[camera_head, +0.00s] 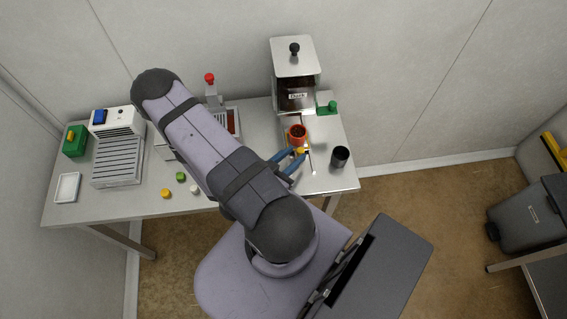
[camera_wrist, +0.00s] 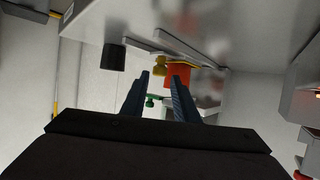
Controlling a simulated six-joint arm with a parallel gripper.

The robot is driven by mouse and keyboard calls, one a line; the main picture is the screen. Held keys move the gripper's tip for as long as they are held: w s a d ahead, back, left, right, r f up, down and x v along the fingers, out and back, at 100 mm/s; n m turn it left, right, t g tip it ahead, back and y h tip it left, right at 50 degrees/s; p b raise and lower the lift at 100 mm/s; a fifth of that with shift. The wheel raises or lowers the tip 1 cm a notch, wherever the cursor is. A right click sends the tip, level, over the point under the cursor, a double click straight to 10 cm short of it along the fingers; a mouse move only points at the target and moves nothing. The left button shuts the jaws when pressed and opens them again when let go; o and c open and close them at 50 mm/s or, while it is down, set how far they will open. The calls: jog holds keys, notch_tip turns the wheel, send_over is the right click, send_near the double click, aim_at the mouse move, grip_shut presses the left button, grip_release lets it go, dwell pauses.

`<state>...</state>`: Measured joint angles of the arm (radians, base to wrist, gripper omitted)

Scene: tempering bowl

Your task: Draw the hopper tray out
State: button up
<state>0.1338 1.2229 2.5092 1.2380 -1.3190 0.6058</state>
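The hopper (camera_head: 294,75) is a metal box labelled "Dark" with dark contents, at the back right of the table. In front of it is a round red container (camera_head: 298,131) with dark contents, which shows orange in the wrist view (camera_wrist: 178,74). A yellow knob (camera_head: 301,150) sits at its near side and also shows in the wrist view (camera_wrist: 160,64). I cannot make out the tray's outline clearly. My gripper (camera_head: 297,155) is open, its blue fingers apart and pointing at the knob. In the wrist view the knob lies just beyond the fingertips; contact is not clear.
A black cup (camera_head: 340,157) stands close to the right of my gripper. A green-knobbed block (camera_head: 327,104) sits right of the hopper. My arm hides the table's middle.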

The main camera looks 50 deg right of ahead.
jog(key=v, duration=0.3)
jog(key=shift+a+r, duration=0.1)
jog(key=shift+a, duration=0.1)
jog(key=shift+v, duration=0.85)
